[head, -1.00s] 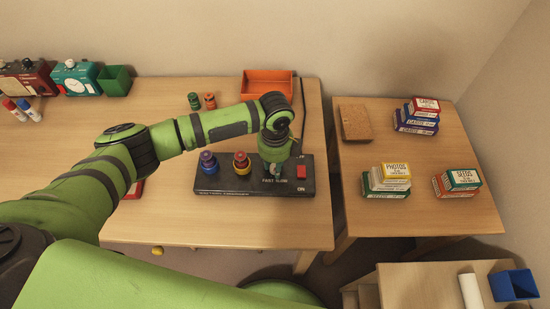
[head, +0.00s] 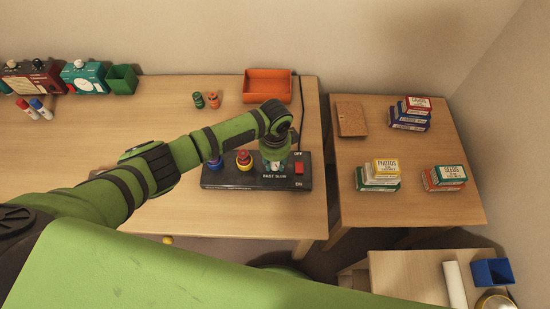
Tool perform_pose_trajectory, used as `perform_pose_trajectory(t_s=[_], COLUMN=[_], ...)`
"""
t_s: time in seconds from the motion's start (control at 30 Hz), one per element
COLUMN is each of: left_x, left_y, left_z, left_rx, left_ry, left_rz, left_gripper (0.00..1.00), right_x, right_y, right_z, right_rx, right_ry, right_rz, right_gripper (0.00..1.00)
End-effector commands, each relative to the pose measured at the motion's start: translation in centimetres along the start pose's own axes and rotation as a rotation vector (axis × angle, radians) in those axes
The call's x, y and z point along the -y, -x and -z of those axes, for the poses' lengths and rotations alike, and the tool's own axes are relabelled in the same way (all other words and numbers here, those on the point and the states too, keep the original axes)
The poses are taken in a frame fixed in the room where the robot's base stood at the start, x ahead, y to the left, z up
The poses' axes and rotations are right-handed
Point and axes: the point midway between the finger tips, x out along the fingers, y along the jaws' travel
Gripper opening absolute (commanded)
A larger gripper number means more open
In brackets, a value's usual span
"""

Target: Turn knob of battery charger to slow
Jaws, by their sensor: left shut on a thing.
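The battery charger (head: 228,182) is a dark flat box on the main desk, with "FAST SLOW" lettering near its front edge and a red switch (head: 299,169) between "OFF" and "ON" at its right. My left gripper (head: 273,166) points down over the charger, just behind the lettering, and is shut on the knob there. The gripper and wrist hide most of the knob, so I cannot tell which way it points. My right gripper is not in view.
A red and yellow round piece (head: 244,159) and a blue one (head: 214,164), partly behind my arm, stand on the charger. An orange tray (head: 268,88) and two small figures (head: 213,99) are behind. Stacked boxes (head: 378,173) stand on the right table.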

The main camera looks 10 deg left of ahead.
Motion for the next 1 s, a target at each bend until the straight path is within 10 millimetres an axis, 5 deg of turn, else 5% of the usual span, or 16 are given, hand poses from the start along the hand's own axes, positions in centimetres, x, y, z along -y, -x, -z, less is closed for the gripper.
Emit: perform_pose_trajectory(t_s=[0.57,0.6,0.63,1.0], left_x=[-0.10,-0.10,-0.10,0.01], left_y=[-0.11,-0.11,-0.11,0.17], left_z=[-0.02,-0.02,-0.02,0.00], left_rx=[0.001,0.001,0.001,0.000], left_ry=[0.033,0.033,0.033,0.032], left_rz=[-0.002,-0.002,-0.002,0.000], left_gripper=[0.00,0.42,0.54,0.54], right_x=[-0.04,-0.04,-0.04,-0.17], right_y=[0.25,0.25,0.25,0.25], right_z=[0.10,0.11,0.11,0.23], right_rx=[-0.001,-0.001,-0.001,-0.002], right_ry=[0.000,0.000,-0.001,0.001], right_rz=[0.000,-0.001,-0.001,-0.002], right_gripper=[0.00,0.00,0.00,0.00])
